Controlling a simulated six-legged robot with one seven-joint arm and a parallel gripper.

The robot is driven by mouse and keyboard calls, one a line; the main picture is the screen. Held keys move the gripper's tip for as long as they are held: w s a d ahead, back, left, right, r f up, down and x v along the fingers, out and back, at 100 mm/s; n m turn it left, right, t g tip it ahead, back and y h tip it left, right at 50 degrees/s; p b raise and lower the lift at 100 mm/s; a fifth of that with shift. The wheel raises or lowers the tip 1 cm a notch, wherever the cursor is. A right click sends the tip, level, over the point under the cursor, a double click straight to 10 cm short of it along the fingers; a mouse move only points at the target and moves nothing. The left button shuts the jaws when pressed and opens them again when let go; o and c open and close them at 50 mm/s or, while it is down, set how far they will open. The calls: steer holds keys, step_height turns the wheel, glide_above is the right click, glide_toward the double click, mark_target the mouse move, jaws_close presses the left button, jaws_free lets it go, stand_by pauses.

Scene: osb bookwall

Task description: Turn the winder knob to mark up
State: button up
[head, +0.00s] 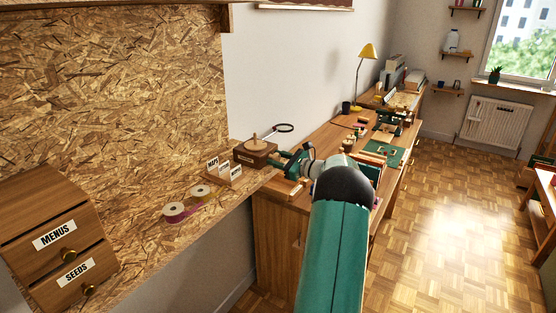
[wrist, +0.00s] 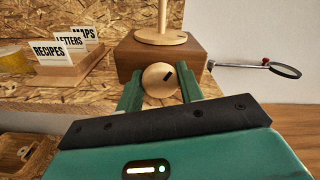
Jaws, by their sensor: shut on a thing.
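The winder is a dark wooden box (wrist: 130,58) with a pale wooden spindle and disc on top; it also shows at the shelf's end in the head view (head: 250,158). Its round pale knob (wrist: 156,84) is on the front face in the wrist view. A short dark mark on the knob lies right of its middle and slants, pointing up and to the right. My gripper (wrist: 160,90) is shut on the knob, with one green finger at each side. In the head view my gripper (head: 290,165) is at the box's right side, and the knob is hidden.
Label cards (wrist: 66,50) in a wooden holder stand left of the winder. A magnifier (wrist: 285,70) on a thin arm sticks out at right. Tape rolls (head: 174,211) and a drawer cabinet (head: 50,235) are further left. A workbench (head: 325,135) stands beyond.

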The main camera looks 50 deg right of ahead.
steer(key=shift+n, duration=1)
steer(key=o, duration=1)
steer(key=s+d, duration=0.1)
steer(key=s, duration=1.2)
steer(key=shift+s+d, duration=0.15)
steer(key=shift+s, duration=0.25)
